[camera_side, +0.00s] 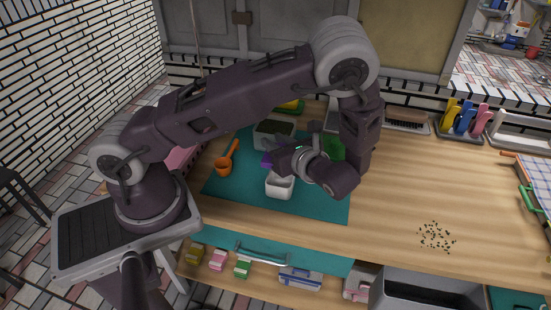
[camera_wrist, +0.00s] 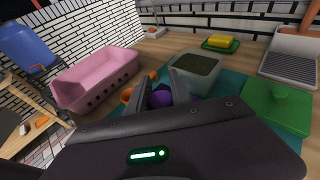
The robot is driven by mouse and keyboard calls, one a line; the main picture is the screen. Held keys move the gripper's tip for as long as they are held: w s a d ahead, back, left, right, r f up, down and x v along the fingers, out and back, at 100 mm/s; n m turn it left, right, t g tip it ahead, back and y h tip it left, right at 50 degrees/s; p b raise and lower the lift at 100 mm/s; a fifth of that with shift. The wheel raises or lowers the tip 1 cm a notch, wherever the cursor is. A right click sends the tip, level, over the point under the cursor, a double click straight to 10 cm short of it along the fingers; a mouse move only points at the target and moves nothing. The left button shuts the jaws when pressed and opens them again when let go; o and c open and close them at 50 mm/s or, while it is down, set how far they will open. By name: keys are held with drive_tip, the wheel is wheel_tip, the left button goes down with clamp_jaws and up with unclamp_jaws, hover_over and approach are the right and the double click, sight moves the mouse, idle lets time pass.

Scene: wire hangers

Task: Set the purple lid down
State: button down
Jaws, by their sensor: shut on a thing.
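The purple lid (camera_side: 266,160) shows as a small patch beside my gripper (camera_side: 268,150) in the side view, above the teal mat (camera_side: 225,185). In the wrist view the purple lid (camera_wrist: 161,98) sits between the two fingers of my gripper (camera_wrist: 160,88), which are shut on it. Much of the lid is hidden by the fingers and gripper body. A white container (camera_side: 280,187) stands on the mat just below and in front of the gripper. I cannot tell whether the lid touches anything beneath it.
A grey bin with dark green contents (camera_side: 274,134) stands behind the gripper. An orange scoop (camera_side: 225,165) lies to the left.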

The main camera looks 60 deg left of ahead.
drive_tip(key=w+m+t, duration=0.1)
drive_tip(key=w+d+r+m+t, duration=0.1)
drive_tip(key=w+d+t, duration=0.1)
drive_tip(key=shift+w+r+m, duration=0.25)
drive_tip(key=shift+w+m, duration=0.15)
drive_tip(key=w+d+f+m+t+h, duration=0.3)
drive_tip(key=w+d+m+t+h, duration=0.1)
drive_tip(key=w+d+m+t, duration=0.35)
drive_tip(key=shift+n, duration=0.65)
drive_tip(key=d+f, duration=0.1)
drive_tip(key=f, duration=0.5)
drive_tip(key=d+f, duration=0.1)
drive_tip(key=f, duration=0.2)
drive_tip(key=shift+w+d+f, duration=0.3)
drive_tip(key=shift+w+f, duration=0.05)
drive_tip(key=shift+f, duration=0.05)
drive_tip(key=shift+f, duration=0.1)
drive_tip(key=c, duration=1.2)
unclamp_jaws()
drive_tip(key=shift+o, duration=0.2)
